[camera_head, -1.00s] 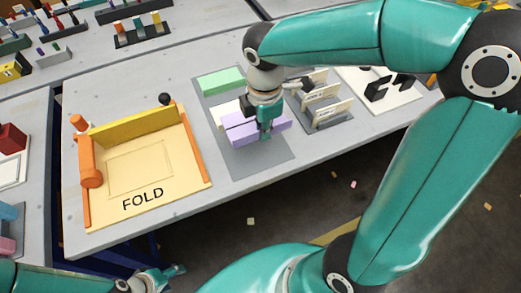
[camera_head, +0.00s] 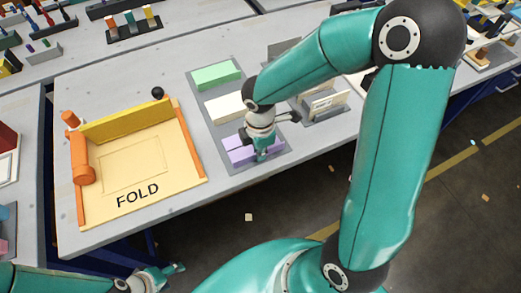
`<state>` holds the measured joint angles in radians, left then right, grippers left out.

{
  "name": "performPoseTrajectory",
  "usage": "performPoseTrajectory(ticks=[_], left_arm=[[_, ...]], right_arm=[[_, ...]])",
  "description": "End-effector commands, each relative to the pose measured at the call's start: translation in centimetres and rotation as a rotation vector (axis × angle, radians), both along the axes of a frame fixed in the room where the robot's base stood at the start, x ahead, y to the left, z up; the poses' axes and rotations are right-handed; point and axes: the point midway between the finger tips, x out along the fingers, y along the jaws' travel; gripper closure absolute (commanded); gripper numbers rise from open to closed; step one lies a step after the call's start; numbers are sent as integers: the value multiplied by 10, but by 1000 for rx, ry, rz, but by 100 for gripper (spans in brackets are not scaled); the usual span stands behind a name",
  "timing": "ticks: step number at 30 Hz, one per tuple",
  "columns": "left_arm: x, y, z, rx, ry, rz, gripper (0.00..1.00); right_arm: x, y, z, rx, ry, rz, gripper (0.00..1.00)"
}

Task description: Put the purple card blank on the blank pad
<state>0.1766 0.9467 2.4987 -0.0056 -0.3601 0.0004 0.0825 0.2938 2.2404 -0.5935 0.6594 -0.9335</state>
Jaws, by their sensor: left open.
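The purple card blank (camera_head: 238,142) is on the lower part of a grey mat (camera_head: 229,172), beside green and cream blanks. My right gripper (camera_head: 262,155) points down over the purple blank and covers its middle. I cannot tell whether its fingers are around the blank, touching it or shut on it. A yellow tray (camera_head: 185,182) marked FOLD has a rectangular outline on its floor; I cannot tell whether this is the blank pad. My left gripper (camera_head: 168,277) is open and empty at the bottom left, low and away from the table top.
The green blank (camera_head: 215,74) and cream blank (camera_head: 226,107) lie behind the purple one. A grey rack (camera_head: 325,108) with cream cards stands right of the mat. The tray has an orange roller (camera_head: 83,165) and a black knob (camera_head: 157,93). The table's front edge is close to the mat.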

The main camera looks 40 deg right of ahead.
Motion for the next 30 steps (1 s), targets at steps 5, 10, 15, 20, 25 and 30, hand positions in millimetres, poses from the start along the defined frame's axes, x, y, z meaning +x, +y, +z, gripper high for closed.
performPoseTrajectory(ticks=[5, 10, 15, 20, 25, 30], left_arm=[[0, 0, -1, 0, 0, 0, 39], [0, 0, -2, 0, 0, 0, 39], [0, 0, -2, 0, 0, 0, 39], [0, 0, -1, 0, 0, 0, 39], [0, 0, 2, 0, 0, 0, 39], [0, 0, 7, 0, 0, 0, 39]], right_arm=[[0, 0, -1, 0, 0, 0, 100], [0, 0, -1, 0, 0, 1, 76], [0, 0, -1, 0, 0, 1, 69], [0, 0, -1, 0, 0, 1, 69], [1, 0, 8, 0, -1, 0, 69], [1, 1, 34, 0, -4, 1, 69]])
